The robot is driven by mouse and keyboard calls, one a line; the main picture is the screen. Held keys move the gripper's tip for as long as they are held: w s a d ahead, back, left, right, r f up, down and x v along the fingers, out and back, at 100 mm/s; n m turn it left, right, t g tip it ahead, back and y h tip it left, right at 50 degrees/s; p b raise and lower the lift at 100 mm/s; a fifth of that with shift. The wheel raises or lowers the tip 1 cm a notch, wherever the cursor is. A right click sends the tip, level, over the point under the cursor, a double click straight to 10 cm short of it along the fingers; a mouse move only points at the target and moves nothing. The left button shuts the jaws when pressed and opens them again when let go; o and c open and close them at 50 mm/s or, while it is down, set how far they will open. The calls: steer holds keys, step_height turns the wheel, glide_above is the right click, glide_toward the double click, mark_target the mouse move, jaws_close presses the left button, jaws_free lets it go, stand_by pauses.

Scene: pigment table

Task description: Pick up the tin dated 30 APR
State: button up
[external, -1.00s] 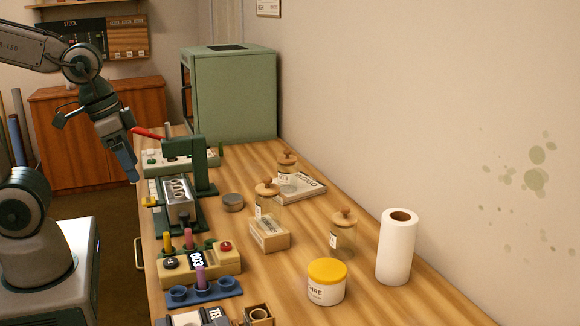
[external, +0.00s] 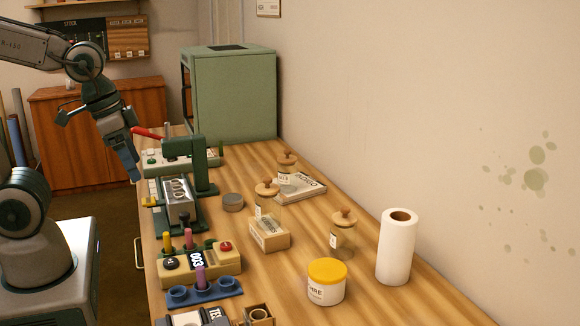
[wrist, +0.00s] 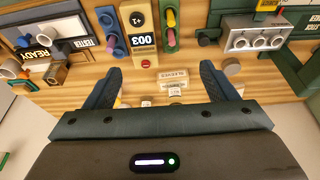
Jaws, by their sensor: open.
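No date reading 30 APR is legible in either view. A small round grey tin (external: 232,202) lies on the wooden table right of the green press; a small round piece that looks like it shows beyond the right finger in the wrist view (wrist: 231,67). A white tub with a yellow lid (external: 326,284) stands nearer the front; its label is only partly readable. My gripper (external: 134,180) hangs at the table's left edge, beside the press and apart from the grey tin. Its two fingers are spread wide and empty in the wrist view (wrist: 160,72).
A green press (external: 202,175) with a metal block (external: 178,200) stands close to my gripper. A cream counter box marked 003 (external: 200,262), a blue rack (external: 205,293), a sleeves box (external: 269,236), lidded jars (external: 343,238) and a paper roll (external: 397,248) crowd the table.

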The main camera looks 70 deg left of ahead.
steer(key=w+a+m+g+b, duration=0.1)
steer(key=w+a+m+b, duration=0.2)
steer(key=w, duration=0.6)
steer(key=m+g+b, duration=0.2)
steer(key=m, duration=0.5)
glide_above(232, 198)
step_height(232, 198, down, 10)
step_height(232, 198, down, 8)
steer(key=shift+w+r, duration=0.1)
steer(key=shift+a+f+p, duration=0.15)
steer(key=shift+f+p, duration=0.55)
steer(key=shift+f, duration=2.05)
steer(key=shift+c, duration=0.3)
steer(key=c, duration=1)
steer(key=shift+r, duration=0.1)
steer(key=shift+c, duration=0.2)
